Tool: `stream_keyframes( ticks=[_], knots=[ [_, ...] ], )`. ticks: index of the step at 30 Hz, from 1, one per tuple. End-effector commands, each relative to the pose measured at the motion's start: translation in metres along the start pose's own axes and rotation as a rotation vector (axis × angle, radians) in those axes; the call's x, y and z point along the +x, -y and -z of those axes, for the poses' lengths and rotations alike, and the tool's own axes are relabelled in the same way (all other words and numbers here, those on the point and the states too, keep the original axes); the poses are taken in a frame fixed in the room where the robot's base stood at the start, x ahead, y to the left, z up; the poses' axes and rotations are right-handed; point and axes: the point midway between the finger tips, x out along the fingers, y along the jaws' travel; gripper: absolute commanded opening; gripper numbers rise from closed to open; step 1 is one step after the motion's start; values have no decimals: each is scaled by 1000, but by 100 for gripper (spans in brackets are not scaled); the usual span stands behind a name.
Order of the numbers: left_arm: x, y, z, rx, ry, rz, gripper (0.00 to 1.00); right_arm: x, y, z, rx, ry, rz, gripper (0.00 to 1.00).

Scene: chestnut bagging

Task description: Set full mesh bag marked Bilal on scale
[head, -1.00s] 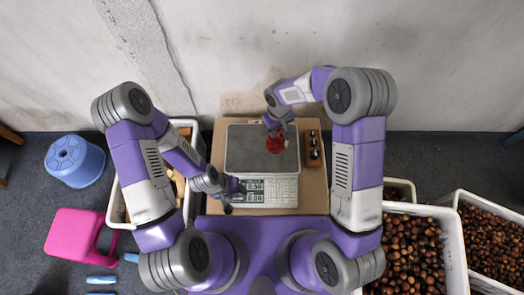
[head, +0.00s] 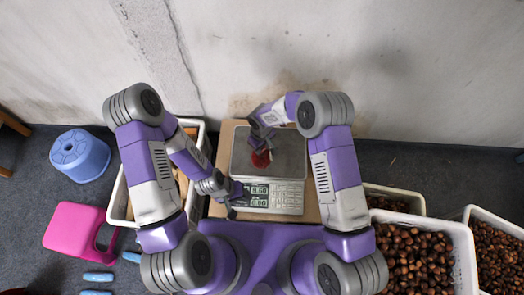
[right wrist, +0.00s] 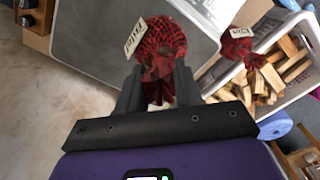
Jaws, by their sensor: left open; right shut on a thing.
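A filled red mesh bag (head: 261,158) hangs from my right gripper (head: 258,140) over the pan of the scale (head: 290,146). In the right wrist view my right gripper (right wrist: 158,88) is shut on the gathered neck of this bag (right wrist: 160,38), and a pale tag shows on its left; its lettering is too small to read surely. Whether the bag touches the pan I cannot tell. My left gripper (head: 235,205) is open and empty beside the scale's display. A second red mesh bag (right wrist: 238,48) with a tag shows by the crate in the right wrist view.
The scale stands on a tan surface (head: 312,205). A white crate (head: 117,205) with wood pieces is at the left, under my left arm. Chestnut crates (head: 460,262) stand at the right. A blue stool (head: 80,155) and a pink stool (head: 75,230) are on the floor at the left.

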Motion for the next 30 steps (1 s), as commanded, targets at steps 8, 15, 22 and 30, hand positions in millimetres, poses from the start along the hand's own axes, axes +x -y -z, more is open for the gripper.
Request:
stream_keyframes(
  ticks=[8, 15, 22, 30],
  knots=[
    [10, 4, 0, 0, 0, 0, 51, 33, 0, 0, 1, 1, 0, 0],
    [10, 4, 0, 0, 0, 0, 51, 32, 0, 0, 1, -1, 0, 0],
    [12, 5, 1, 0, 0, 0, 51, 35, 0, 0, 1, 1, 0, 52],
    [12, 5, 1, 0, 0, 0, 51, 35, 0, 0, 1, 1, 0, 60]
  ],
)
